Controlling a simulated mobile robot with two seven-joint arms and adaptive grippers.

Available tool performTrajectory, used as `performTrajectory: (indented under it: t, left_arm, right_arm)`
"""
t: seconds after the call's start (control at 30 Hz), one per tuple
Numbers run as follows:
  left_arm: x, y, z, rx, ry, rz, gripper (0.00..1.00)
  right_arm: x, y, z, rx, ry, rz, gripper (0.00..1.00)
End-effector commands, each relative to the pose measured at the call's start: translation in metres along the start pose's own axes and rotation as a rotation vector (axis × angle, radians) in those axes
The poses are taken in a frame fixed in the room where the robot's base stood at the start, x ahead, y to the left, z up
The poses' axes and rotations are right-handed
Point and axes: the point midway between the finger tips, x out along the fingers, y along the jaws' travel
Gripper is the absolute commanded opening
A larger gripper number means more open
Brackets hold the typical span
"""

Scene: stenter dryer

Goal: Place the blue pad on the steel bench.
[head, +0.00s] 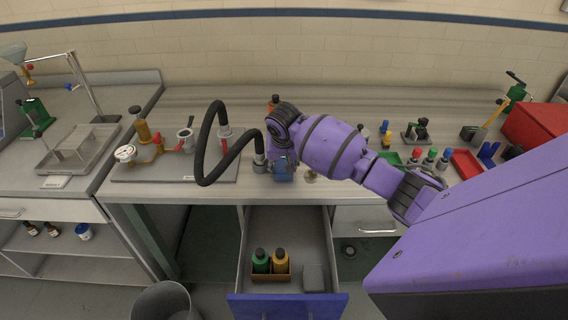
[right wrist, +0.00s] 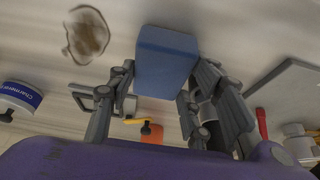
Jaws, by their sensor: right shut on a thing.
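The blue pad (head: 283,170) is between the fingers of my right gripper (head: 282,160), over the front part of the grey bench top (head: 205,184). In the right wrist view the blue pad (right wrist: 167,62) sits between the fingers of my right gripper (right wrist: 160,88), which is shut on it. The pale bench surface (right wrist: 240,25) is behind the pad there. I cannot tell whether the pad touches the bench. My left gripper is not in view.
A brownish stain (head: 311,177) lies right of the pad. A black hose (head: 203,150) arches close on the left. A drawer (head: 288,220) stands open below, holding green and yellow bottles. Red and green trays (head: 467,164) and small tools are on the right.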

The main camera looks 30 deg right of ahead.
Motion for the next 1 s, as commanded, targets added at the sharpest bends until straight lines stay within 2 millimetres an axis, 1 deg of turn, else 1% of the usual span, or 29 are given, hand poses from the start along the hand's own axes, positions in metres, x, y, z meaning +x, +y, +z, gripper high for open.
performTrajectory:
  t: [0.3,0.33,0.37,0.67,0.77,0.87,1.0]
  left_arm:
    - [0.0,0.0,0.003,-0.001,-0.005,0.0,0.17]
    - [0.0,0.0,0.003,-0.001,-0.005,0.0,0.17]
    - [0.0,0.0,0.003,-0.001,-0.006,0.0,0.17]
    - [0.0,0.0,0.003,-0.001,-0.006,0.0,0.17]
    - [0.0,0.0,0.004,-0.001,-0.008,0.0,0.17]
    - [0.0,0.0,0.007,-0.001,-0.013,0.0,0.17]
    - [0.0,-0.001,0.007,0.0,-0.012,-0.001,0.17]
  right_arm:
    - [0.003,0.0,0.002,0.0,-0.002,0.0,0.24]
    - [0.003,0.0,0.001,-0.001,-0.001,0.0,0.5]
    - [0.002,0.0,0.001,-0.001,-0.001,0.0,0.54]
    - [0.002,0.0,0.001,-0.001,0.0,0.0,0.54]
    - [-0.003,0.0,0.0,-0.001,0.0,0.0,0.54]
    - [-0.016,0.0,0.0,-0.002,0.001,0.0,0.54]
    - [-0.047,-0.001,0.0,-0.003,0.002,-0.002,0.54]
